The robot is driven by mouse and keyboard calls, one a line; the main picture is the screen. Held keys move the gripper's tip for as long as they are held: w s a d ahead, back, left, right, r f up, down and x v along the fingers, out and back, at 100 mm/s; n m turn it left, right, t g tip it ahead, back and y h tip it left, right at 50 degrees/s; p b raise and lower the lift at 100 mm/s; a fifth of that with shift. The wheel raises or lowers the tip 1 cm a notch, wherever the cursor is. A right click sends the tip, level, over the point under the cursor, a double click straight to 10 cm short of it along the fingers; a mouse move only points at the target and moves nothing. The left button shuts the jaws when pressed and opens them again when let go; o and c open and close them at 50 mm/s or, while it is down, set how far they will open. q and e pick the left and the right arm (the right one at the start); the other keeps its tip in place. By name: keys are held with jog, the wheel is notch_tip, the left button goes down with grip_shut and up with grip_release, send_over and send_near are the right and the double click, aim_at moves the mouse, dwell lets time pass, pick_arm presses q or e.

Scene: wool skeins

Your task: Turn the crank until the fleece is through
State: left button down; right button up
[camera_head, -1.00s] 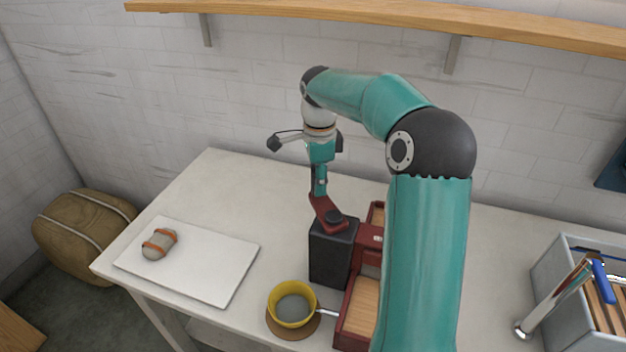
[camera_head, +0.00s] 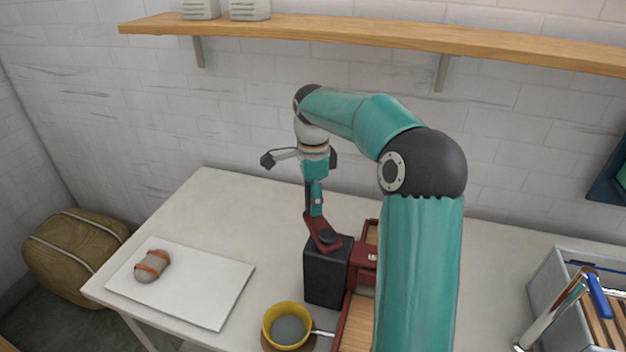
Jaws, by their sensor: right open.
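The crank (camera_head: 322,235) is a dark red arm on top of a black box (camera_head: 326,275) at the side of a dark red machine (camera_head: 357,312) with wooden trays. My right gripper (camera_head: 314,208) points down at the outer end of the crank, its fingers open. Whether it touches the crank is unclear, as the fingers and the crank end overlap. My right arm covers much of the machine. I cannot make out any fleece; part of the machine is hidden behind the arm. My left gripper is not in view.
A white board (camera_head: 210,297) holds a grey skein (camera_head: 152,267) with orange bands. A grey crate (camera_head: 553,285) stands at the right. A wooden shelf (camera_head: 340,30) crosses the wall. The table's back left is clear.

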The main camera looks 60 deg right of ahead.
notch_tip(320, 180, up, 12)
jog(key=shift+f, duration=0.25)
dwell(0.6)
